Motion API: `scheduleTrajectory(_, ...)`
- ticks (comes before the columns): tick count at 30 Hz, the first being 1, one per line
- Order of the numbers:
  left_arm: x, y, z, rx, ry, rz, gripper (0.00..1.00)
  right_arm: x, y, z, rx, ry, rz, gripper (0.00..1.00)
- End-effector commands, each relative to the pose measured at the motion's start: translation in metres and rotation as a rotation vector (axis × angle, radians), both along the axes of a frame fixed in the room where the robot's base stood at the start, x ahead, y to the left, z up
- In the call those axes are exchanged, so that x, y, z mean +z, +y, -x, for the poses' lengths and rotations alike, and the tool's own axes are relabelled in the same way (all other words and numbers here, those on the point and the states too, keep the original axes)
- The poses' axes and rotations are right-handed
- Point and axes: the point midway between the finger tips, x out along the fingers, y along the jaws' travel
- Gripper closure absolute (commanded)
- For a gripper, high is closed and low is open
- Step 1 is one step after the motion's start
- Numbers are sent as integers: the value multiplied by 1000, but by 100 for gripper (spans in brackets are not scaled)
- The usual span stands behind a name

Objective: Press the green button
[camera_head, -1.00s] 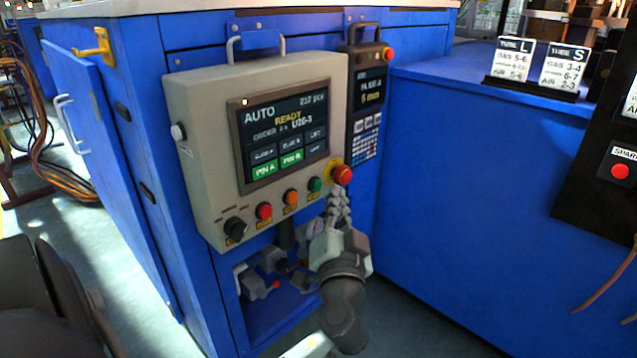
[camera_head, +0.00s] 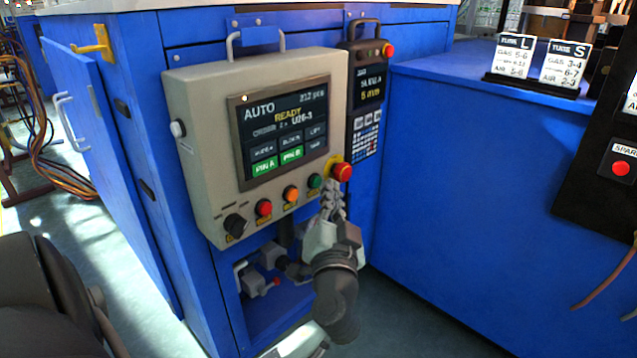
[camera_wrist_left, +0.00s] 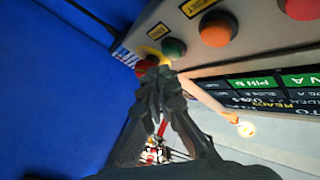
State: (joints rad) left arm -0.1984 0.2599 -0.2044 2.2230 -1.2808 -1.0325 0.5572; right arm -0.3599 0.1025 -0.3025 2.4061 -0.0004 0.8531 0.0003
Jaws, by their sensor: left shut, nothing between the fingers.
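A gap shows in the picture between tips and button; depth is hard to judge. My right gripper is not in view.
A red emergency stop (camera_head: 341,172) on a yellow base sits close right of the green button. An orange button (camera_head: 291,194), a red button (camera_head: 264,208) and a black knob (camera_head: 236,225) lie left. A handheld keypad (camera_head: 366,100) hangs beside the panel.

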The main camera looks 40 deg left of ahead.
Motion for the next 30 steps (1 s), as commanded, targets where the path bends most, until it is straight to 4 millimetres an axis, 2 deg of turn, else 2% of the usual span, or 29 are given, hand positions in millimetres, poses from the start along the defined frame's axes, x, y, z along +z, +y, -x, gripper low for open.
scheduleTrajectory(17,0,0,0,0,0,0,100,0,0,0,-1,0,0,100)
scheduleTrajectory(30,0,9,-1,0,-1,1,100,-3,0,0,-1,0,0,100)
